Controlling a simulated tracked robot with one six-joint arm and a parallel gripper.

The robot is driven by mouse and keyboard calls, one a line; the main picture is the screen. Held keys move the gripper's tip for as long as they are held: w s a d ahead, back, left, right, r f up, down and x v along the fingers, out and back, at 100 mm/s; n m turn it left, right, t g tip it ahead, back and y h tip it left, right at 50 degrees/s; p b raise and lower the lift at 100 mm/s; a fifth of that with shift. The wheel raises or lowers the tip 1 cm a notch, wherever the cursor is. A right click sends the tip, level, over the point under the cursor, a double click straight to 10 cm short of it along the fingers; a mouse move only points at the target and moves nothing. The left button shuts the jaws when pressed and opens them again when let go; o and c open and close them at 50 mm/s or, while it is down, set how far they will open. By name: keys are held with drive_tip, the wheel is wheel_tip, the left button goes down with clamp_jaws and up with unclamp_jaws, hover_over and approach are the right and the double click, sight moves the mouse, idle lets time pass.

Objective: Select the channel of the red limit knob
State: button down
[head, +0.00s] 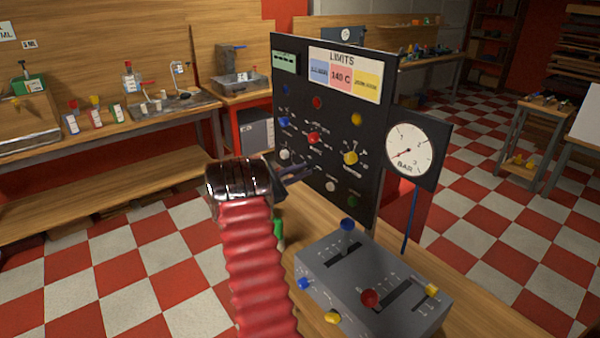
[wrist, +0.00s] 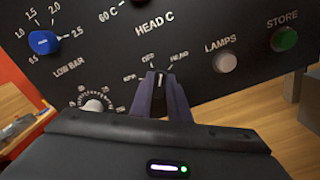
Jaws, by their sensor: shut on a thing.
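The upright black panel (head: 337,120) carries a red limit knob (head: 314,138) in its middle, between a blue knob (head: 285,121) and a yellow knob (head: 351,158). Below that label is a black selector (wrist: 160,98) with a white mark, ringed by the words RPM, OFF and HEAD. My gripper (wrist: 160,84) is shut on this selector, one finger on each side. The mark points roughly up; I cannot tell which word it meets. In the head view my gripper (head: 300,172) reaches the panel's lower part.
A LIMITS card (head: 343,73) shows 140 C on red. A pressure gauge (head: 408,148) is at the panel's right. A white LAMPS button (wrist: 225,61) and green STORE button (wrist: 285,39) sit right of my fingers. A grey control box (head: 372,275) stands in front.

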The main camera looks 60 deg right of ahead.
drive_tip(key=m, duration=0.5)
drive_tip(key=shift+s+f+m, duration=0.1)
drive_tip(key=shift+f+m, duration=0.1)
drive_tip(key=shift+m, duration=0.1)
idle(0.4)
drive_tip(key=c, duration=1.7)
unclamp_jaws()
drive_tip(key=shift+a, duration=0.1)
drive_tip(key=v, duration=1.3)
drive_tip(key=shift+a+f, duration=0.1)
drive_tip(key=shift+a, duration=0.2)
